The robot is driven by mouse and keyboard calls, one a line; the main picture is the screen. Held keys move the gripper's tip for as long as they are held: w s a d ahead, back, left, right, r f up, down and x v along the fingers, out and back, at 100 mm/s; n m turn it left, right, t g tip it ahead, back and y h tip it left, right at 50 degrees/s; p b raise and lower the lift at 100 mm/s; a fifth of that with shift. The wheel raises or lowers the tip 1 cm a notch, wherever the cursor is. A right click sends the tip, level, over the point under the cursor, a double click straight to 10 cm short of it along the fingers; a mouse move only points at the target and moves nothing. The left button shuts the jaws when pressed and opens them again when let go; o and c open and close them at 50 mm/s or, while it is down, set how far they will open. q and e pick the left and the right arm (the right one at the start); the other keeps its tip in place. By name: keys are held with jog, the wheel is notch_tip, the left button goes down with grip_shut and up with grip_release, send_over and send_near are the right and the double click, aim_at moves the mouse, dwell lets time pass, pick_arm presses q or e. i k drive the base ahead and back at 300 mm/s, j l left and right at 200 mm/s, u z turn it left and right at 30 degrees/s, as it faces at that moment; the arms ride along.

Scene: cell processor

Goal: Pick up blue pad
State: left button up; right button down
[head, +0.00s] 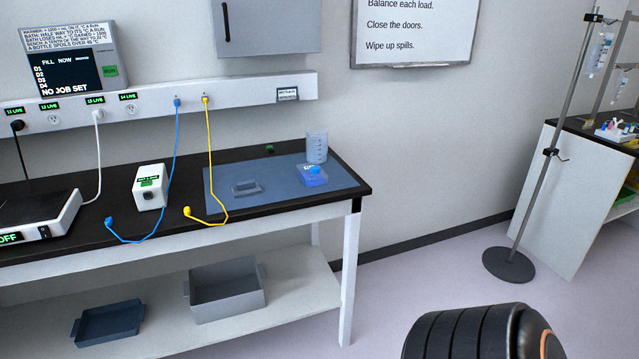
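A flat blue pad (285,193) lies on the black top of the bench, at its right end near the corner. On the pad stand a small grey tray-like piece (246,188), a low blue block with a round lighter blue top (312,177), and a clear graduated beaker (317,148) at the back edge. The yellow cable's end lies by the pad's left edge. Neither gripper is in view. A dark ribbed part of my own arm shows at the bottom right, well apart from the bench.
A white box (150,187) with a green label and a blue cable (135,240) lie left of the pad. A grey bin (226,290) and a dark tray (107,322) stand on the lower shelf. A pole stand (509,264) stands at right. Floor between is clear.

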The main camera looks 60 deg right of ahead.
aim_at(246, 188)
jog(key=z, duration=1.35)
jog(key=i+z, duration=0.15)
jog(key=i+j, duration=0.05)
jog(key=i, duration=0.05)
